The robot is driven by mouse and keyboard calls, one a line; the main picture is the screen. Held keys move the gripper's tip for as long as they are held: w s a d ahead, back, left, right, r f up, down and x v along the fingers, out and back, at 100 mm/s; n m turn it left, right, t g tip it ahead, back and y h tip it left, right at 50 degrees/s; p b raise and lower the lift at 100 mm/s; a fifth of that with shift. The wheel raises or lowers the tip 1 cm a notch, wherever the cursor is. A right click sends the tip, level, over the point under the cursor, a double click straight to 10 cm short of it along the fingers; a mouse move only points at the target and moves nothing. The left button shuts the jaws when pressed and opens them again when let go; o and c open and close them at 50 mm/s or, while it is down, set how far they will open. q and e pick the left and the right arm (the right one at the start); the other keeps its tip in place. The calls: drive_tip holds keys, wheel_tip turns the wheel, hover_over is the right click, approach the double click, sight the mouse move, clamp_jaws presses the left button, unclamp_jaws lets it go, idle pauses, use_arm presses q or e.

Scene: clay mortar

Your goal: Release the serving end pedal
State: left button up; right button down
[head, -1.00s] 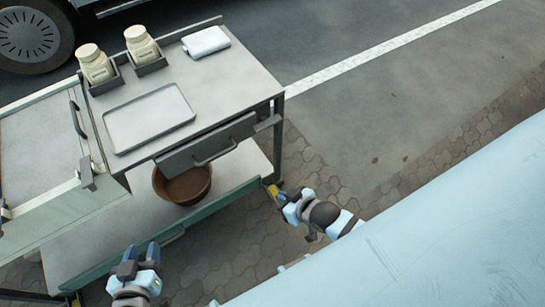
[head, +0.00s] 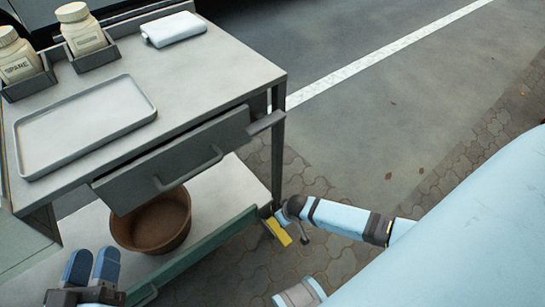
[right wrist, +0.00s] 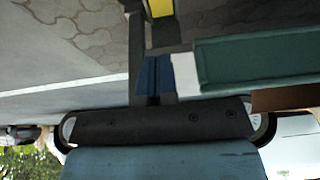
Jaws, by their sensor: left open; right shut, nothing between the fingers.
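A yellow pedal (head: 279,231) sits low by the foot of the cart's near right leg. A yellow piece (right wrist: 160,7) also shows at the top edge of the right wrist view. My right gripper (right wrist: 152,78) is shut and empty, its blue fingers just below the yellow piece in that picture. In the head view my right arm reaches in from the right to the pedal and leg; its fingertips are hidden there, and I cannot tell whether they touch the pedal. My left gripper (head: 92,264) is open and empty, over the cart's lower shelf in the picture.
A brown bowl (head: 155,222) stands on the lower shelf. Open pavement lies to the right.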

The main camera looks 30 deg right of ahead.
use_arm(q)
drive_tip(key=shift+s, duration=0.1)
use_arm(e)
drive_tip(key=shift+r, duration=0.1)
drive_tip(key=shift+s, duration=0.1)
drive_tip(key=b, duration=0.4)
approach(273, 222)
drive_tip(key=b+x, duration=0.4)
drive_tip(key=x, duration=0.1)
drive_tip(key=shift+f, duration=0.3)
drive_tip(key=shift+w+f+b, duration=0.25)
drive_tip(key=shift+f+b, duration=0.35)
drive_tip(key=shift+f, duration=0.05)
use_arm(q)
drive_tip(key=w+f+m, duration=0.1)
drive_tip(key=w+a+f+m, duration=0.1)
drive_tip(key=m, duration=0.1)
drive_tip(key=w+f+m, duration=0.1)
drive_tip(key=f, duration=0.1)
drive_tip(key=shift+a+f+h, duration=0.1)
drive_tip(key=shift+a+h, duration=0.1)
drive_tip(key=shift+h, duration=0.2)
